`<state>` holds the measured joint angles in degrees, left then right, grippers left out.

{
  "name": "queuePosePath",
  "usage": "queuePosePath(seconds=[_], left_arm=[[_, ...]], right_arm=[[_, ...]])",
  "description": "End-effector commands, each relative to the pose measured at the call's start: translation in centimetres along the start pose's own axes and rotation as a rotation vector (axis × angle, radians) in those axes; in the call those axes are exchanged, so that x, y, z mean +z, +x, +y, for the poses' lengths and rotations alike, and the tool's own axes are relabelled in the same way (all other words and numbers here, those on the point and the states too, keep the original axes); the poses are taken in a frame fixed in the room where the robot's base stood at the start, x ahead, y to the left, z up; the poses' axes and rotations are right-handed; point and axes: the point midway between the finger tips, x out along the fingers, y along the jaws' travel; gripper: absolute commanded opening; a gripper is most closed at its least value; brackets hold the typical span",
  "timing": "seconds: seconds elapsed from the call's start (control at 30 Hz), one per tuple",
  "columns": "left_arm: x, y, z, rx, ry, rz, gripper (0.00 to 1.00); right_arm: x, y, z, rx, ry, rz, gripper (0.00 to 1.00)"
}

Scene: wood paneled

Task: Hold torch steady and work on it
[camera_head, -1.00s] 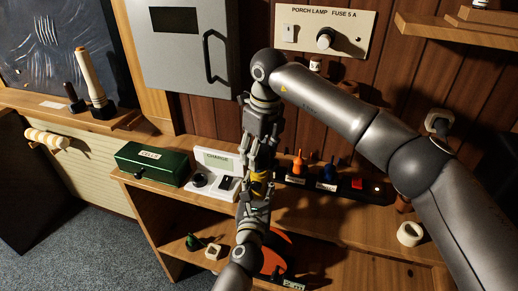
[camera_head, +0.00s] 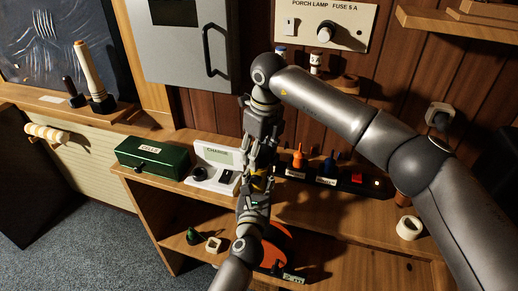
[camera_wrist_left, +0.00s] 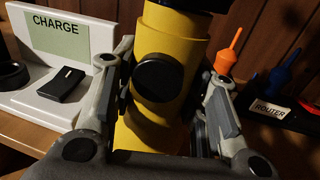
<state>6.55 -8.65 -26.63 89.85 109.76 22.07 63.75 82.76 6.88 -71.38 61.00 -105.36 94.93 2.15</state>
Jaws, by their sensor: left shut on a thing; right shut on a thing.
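The torch (camera_wrist_left: 140,138) has a yellow body with a round black button on its side. It stands between the fingers of my left gripper (camera_wrist_left: 160,95) in the left wrist view, and the gripper is shut on it. In the head view my left gripper (camera_head: 254,192) reaches up from below. My right gripper (camera_head: 259,165) comes down from above, directly over the left one, and is shut on the torch's upper end. Only a little yellow of the torch (camera_head: 259,183) shows between the grippers. A dark part at its top is mostly cut off in the wrist view.
Behind the grippers on the bench (camera_head: 300,205) stand a white charge stand (camera_head: 215,157), a green box (camera_head: 152,158) and a black router strip (camera_head: 325,181) with orange and blue pieces. A grey cabinet (camera_head: 185,55) hangs behind. A white ring (camera_head: 409,228) lies at the right.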

Motion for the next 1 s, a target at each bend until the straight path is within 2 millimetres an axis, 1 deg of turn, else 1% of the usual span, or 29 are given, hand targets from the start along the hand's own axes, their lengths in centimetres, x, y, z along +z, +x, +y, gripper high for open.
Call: queuePosePath(seconds=[0.43, 1.0], left_arm=[[-0.1, 0.0, 0.0, 0.000, 0.000, 0.001, 0.00], [-0.1, 0.0, 0.0, 0.000, 0.000, 0.001, 0.00]], right_arm=[[0.0, 0.0, 0.0, 0.000, 0.000, 0.000, 0.36], [-0.1, 1.1, 0.0, 0.001, 0.000, 0.000, 0.36]])
